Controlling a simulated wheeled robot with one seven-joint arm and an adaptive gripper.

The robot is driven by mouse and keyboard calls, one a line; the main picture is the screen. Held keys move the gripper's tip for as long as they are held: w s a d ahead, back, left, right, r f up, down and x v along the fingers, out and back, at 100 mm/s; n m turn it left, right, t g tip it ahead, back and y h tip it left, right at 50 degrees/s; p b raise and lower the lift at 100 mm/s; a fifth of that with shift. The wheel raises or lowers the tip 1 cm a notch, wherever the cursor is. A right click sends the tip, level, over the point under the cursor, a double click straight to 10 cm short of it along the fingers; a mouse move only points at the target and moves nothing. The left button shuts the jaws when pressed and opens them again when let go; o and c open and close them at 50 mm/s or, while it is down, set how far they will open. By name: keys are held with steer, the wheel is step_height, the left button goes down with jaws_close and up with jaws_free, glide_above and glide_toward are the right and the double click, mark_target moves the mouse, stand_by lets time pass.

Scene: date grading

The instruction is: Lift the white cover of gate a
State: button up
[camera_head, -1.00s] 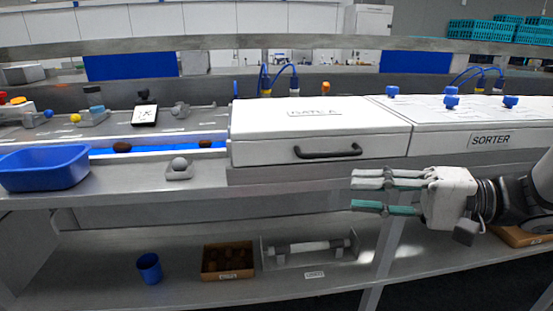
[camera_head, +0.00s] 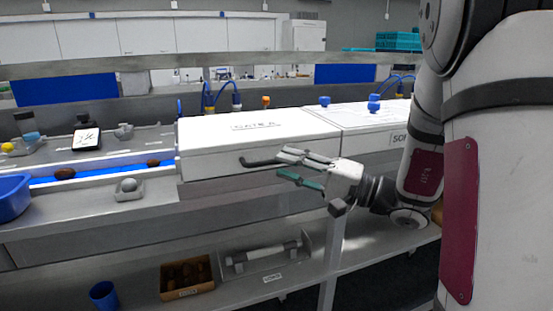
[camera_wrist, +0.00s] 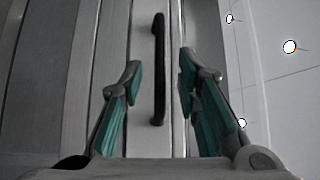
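The white cover of gate A (camera_head: 235,132) lies closed on the belt housing in the head view, its label on top. Its dark bar handle (camera_head: 258,162) is on the front face, with its right part hidden behind my fingers. My gripper (camera_head: 283,164) is at the front of the cover, at handle height, fingers pointing left. In the wrist view my gripper (camera_wrist: 161,66) is open, and the handle (camera_wrist: 159,90) shows in the gap between the teal-padded fingers. I cannot tell whether they touch it or how deep it sits.
The sorter cover (camera_head: 375,118) with blue knobs adjoins on the right. A blue bin (camera_head: 12,197) and a small grey fixture with a ball (camera_head: 129,187) stand to the left. A lower shelf holds a blue cup (camera_head: 103,295) and a box of dates (camera_head: 187,276).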

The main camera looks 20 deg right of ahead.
mark_target(275, 162)
steer(key=shift+x, duration=1.8)
jaws_close()
